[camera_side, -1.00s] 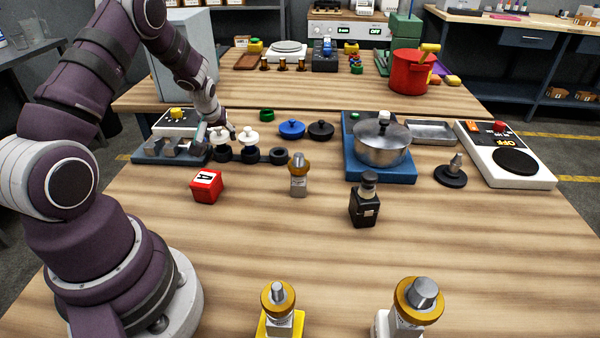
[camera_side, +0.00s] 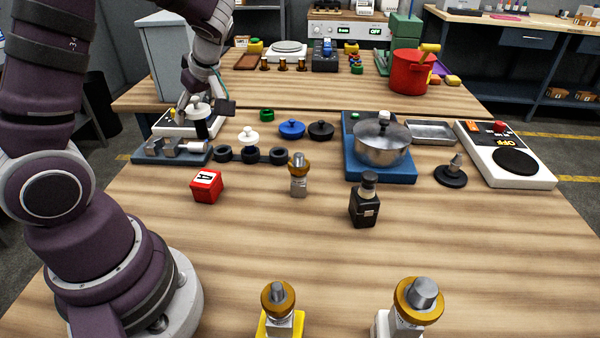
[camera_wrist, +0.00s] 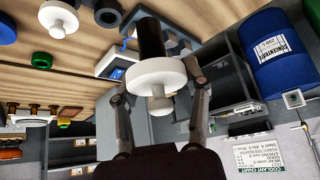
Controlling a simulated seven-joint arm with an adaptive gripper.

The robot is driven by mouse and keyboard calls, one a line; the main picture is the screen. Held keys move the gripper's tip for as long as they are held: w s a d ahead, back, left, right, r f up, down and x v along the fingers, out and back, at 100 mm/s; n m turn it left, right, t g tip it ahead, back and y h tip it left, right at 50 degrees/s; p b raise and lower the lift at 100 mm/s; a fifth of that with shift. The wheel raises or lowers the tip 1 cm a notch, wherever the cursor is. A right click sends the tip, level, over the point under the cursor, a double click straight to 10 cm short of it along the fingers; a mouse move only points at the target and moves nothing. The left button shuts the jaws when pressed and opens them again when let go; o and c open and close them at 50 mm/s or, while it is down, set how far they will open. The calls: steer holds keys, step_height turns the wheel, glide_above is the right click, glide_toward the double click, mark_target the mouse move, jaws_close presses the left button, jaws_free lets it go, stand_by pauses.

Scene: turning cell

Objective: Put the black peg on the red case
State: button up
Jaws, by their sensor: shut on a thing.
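The red case (camera_side: 206,186), a small red box marked A, stands on the table in front of the rack and below the peg in the side view.
A second white-topped piece (camera_side: 249,136) stands at the rack's middle ring. A grey metal fixture (camera_side: 171,152) is left of the rack. A small bottle-like tool (camera_side: 298,175) and a black bottle (camera_side: 364,203) stand right of the red case.

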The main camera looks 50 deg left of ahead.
mark_target(200, 175)
steer(key=s+d+n, duration=0.1)
steer(key=s+d+n+g, duration=0.1)
steer(key=n, duration=0.1)
steer(key=shift+s+r+g, duration=0.2)
steer(key=shift+r+g, duration=0.1)
steer(key=shift+h, duration=0.3)
step_height(200, 175, down, 8)
steer(key=shift+s+d+r, duration=0.1)
steer(key=shift+d+r, duration=0.05)
steer(key=shift+r, duration=0.1)
steer(key=shift+f, duration=0.1)
steer(key=o, duration=1.2)
steer(key=shift+o, duration=0.2)
